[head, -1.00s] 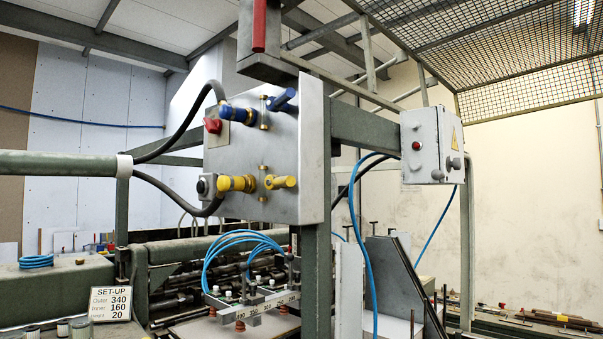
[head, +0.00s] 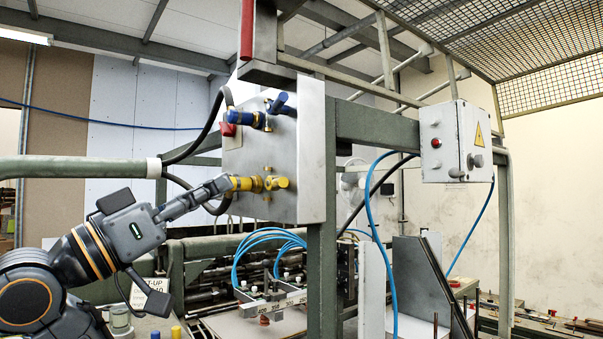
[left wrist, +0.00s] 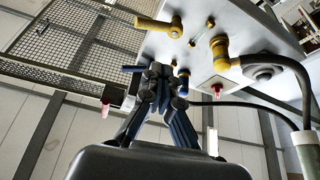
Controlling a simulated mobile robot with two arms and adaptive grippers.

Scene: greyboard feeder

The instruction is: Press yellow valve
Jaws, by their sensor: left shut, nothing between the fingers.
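The yellow valve (head: 277,183) sits low on a grey metal panel (head: 308,150), with a yellow fitting (head: 247,184) to its left. In the left wrist view, the yellow valve handle (left wrist: 160,26) and fitting (left wrist: 220,54) show at the top. My left gripper (head: 224,183) is shut and empty, its tips at the fitting's left end in the head view. In the left wrist view the shut fingers (left wrist: 160,72) appear below the handle and left of the fitting. I cannot tell whether they touch anything. My right gripper is not in view.
A blue valve (head: 278,104) sits above the yellow one, with a red knob (head: 229,129) beside it. Black hoses run left of the panel. A green post stands under it, and a grey electrical box (head: 450,140) hangs at right. A green rail (head: 80,167) lies behind my left arm.

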